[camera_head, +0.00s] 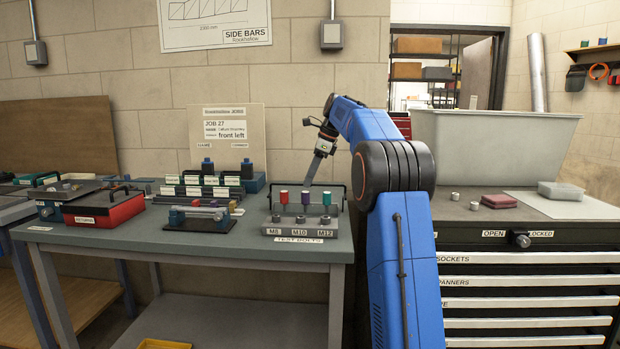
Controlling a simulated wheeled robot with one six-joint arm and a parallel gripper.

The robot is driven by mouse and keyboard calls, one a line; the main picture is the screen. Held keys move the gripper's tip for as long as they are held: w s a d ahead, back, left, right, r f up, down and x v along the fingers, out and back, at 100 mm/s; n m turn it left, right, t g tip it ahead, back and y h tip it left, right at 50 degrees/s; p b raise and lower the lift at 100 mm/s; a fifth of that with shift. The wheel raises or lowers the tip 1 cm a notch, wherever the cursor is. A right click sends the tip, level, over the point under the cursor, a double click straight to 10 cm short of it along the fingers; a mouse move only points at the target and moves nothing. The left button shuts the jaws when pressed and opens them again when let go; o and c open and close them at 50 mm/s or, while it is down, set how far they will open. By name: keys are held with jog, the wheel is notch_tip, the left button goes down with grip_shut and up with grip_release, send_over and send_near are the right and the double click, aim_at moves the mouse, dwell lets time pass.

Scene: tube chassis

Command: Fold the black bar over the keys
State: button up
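A grey rack (303,232) labelled "TEST BOLTS" stands at the right end of the grey table, with bolts marked M8, M10 and M12 along its front. Behind them stand three keys: a red-topped one (284,197), a purple-topped one (305,198) and a teal-topped one (326,198). The thin black bar (290,184) runs across behind and just above the key tops, with arms going down at the rack's ends. My gripper (310,181) reaches down from my blue arm, its grey fingers at the bar's middle. Contact and finger gap are too small to tell.
A red box (104,211) with a black handle, a dark stand with a silver rod (200,217), and rows of labelled blocks (200,186) lie to the left. A job board (228,145) stands behind. A drawer cabinet (530,280) with a grey bin (492,145) is at right.

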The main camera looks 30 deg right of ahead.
grip_shut()
jog(key=shift+s+a+r+t, duration=0.15)
jog(key=shift+r+t, duration=0.25)
dwell(0.6)
